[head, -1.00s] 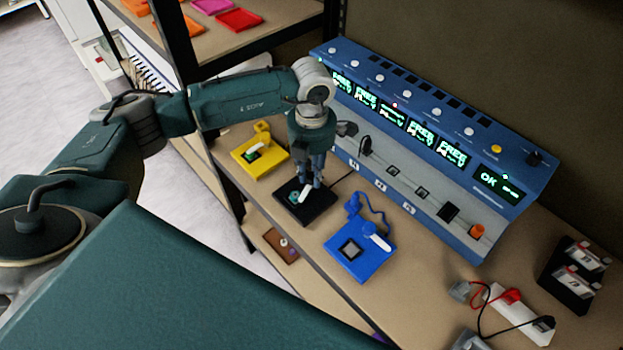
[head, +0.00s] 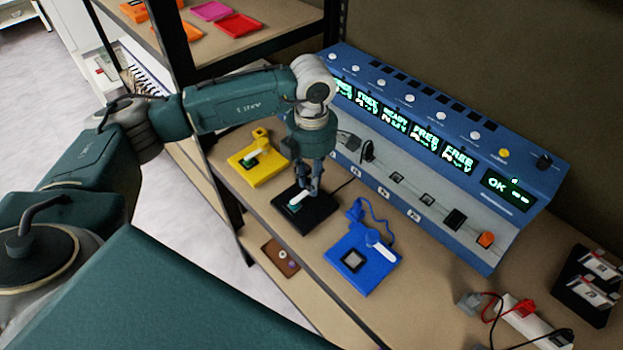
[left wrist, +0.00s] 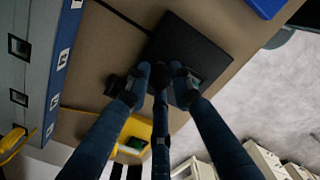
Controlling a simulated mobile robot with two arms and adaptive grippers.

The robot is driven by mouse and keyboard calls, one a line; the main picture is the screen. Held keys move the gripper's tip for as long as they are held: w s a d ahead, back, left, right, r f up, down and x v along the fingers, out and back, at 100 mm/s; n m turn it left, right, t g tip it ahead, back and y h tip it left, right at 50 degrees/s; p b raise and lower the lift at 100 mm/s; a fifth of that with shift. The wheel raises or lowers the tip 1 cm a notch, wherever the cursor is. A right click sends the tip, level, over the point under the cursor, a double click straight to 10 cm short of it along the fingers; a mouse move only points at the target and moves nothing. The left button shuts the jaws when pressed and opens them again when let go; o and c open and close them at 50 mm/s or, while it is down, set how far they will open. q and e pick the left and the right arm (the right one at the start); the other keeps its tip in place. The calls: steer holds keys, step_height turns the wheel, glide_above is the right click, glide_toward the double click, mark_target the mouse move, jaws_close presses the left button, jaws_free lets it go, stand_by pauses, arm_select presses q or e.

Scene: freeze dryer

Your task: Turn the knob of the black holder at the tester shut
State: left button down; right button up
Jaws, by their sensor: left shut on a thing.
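The black holder (head: 318,216) lies flat on the bench in front of the blue tester (head: 425,185). Its white knob lever (head: 298,199) reaches over the small green piece in the holder. My left gripper (head: 309,187) points down at the holder and is shut on the knob; its fingers hide part of the lever. In the left wrist view the holder (left wrist: 195,42) shows as a dark plate beyond the fingers (left wrist: 165,82), which cover the knob. My right gripper is not in view.
A yellow holder (head: 270,172) stands to the left and a blue holder (head: 372,268) with a white lever to the right, both close by. A black cable runs from the black holder towards the tester. Leads and a black rack (head: 583,300) are at the far right.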

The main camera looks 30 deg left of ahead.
arm_select(q)
steer(key=shift+w+r, duration=0.1)
steer(key=c, duration=1.5)
jaws_free()
step_height(320, 180, up, 12)
steer(key=shift+f, duration=0.1)
